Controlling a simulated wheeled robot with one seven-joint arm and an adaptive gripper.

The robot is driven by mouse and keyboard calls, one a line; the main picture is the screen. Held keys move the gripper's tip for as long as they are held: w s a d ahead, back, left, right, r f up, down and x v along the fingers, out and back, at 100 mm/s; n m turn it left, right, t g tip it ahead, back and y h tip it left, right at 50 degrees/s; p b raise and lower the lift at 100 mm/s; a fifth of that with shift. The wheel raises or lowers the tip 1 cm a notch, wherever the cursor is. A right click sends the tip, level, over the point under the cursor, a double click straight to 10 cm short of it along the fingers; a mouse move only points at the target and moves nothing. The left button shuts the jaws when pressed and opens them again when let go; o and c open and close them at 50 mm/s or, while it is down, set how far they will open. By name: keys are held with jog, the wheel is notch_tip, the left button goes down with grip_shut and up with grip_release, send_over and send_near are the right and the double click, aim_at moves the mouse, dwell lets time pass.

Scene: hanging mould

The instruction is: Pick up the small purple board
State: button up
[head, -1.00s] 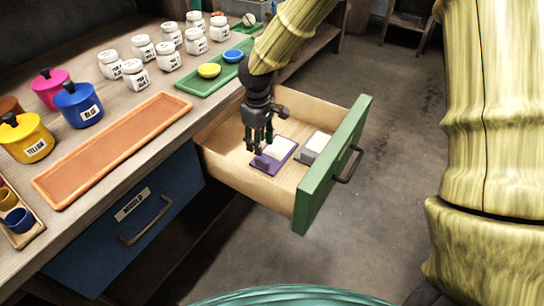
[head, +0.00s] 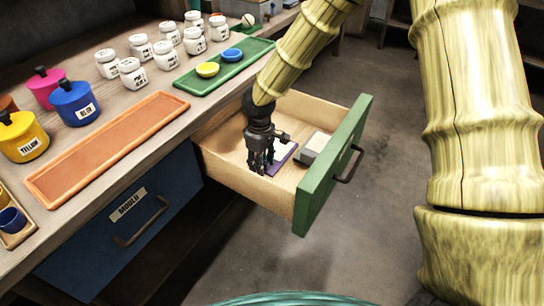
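The small purple board (head: 285,154) lies flat in the open drawer with the green front (head: 333,165). My gripper (head: 264,167) is down inside the drawer, fingers pointing down, at the board's left end. Its fingers hide that end and most of the pale patch on the board. I cannot tell whether the fingers are apart or closed on the board.
A grey block with a white top (head: 315,147) lies right of the board in the drawer. The drawer's wooden walls surround both. On the counter are an orange tray (head: 110,146), a green tray (head: 228,66), white jars and coloured pots. A blue drawer (head: 125,215) labelled MOULD is shut.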

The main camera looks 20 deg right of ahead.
jog(key=shift+c, duration=0.3)
grip_shut()
